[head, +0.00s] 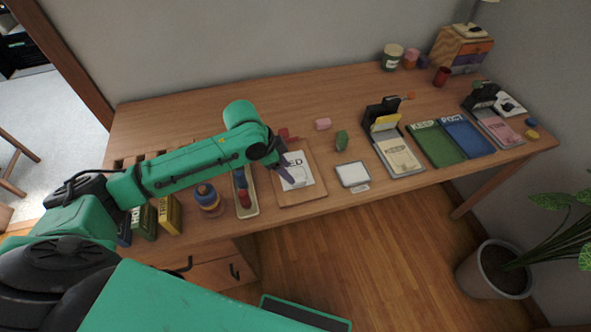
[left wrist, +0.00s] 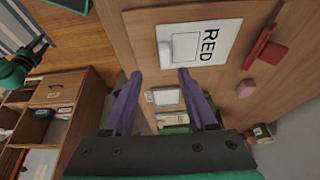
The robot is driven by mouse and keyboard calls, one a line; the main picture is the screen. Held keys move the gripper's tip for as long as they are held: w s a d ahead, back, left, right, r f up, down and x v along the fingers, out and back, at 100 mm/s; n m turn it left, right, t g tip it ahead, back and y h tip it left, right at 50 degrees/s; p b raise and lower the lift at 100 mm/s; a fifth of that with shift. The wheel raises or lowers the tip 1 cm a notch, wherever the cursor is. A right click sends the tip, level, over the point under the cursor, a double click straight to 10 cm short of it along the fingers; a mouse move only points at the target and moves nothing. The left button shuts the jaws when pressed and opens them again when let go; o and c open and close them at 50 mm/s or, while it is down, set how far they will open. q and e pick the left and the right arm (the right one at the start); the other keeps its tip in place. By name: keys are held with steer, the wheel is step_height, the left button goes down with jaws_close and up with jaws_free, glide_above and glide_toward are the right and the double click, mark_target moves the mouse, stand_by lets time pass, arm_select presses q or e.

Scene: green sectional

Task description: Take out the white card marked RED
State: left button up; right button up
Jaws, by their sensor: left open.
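The white card marked RED (left wrist: 205,42) lies flat on a brown board (head: 298,195) on the desk. In the head view the card (head: 306,165) is partly covered by my left gripper, so only "ED" shows. The card has a square outline and a small pale block on it. My left gripper (left wrist: 160,75) is open, with purple fingers, and nothing is between them. In the head view my left gripper (head: 285,178) is over the card's left side. I cannot tell whether it touches. A green arm part at the left wrist view's left edge seems to be my right arm; its jaws are unclear.
A narrow tray (head: 252,210) with coloured pieces stands left of the board. Red pieces (head: 287,137) lie behind it. A white-topped pad (head: 353,174) is to the right, then a card holder (head: 382,118) and the green (head: 436,143) and blue (head: 467,136) mats.

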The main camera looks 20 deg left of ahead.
mark_target(299, 180)
arm_select(q)
steer(key=f, duration=0.1)
steer(key=w+f, duration=0.1)
steer(key=f, duration=0.1)
steer(key=shift+w+d, duration=0.25)
steer(key=p+x, duration=0.1)
steer(key=x, duration=0.3)
steer(key=shift+w+d+f, duration=0.1)
steer(key=shift+d, duration=0.15)
steer(key=shift+f, duration=0.15)
steer(key=shift+c, duration=0.6)
jaws_close()
arm_select(e)
steer(key=shift+w+a+r, duration=0.1)
steer(key=shift+w+r, duration=0.15)
steer(key=shift+w, duration=0.3)
steer(key=shift+w+a+r, duration=0.1)
steer(key=shift+w+r, duration=0.15)
steer(key=shift+w, duration=0.25)
steer(key=shift+w, duration=0.1)
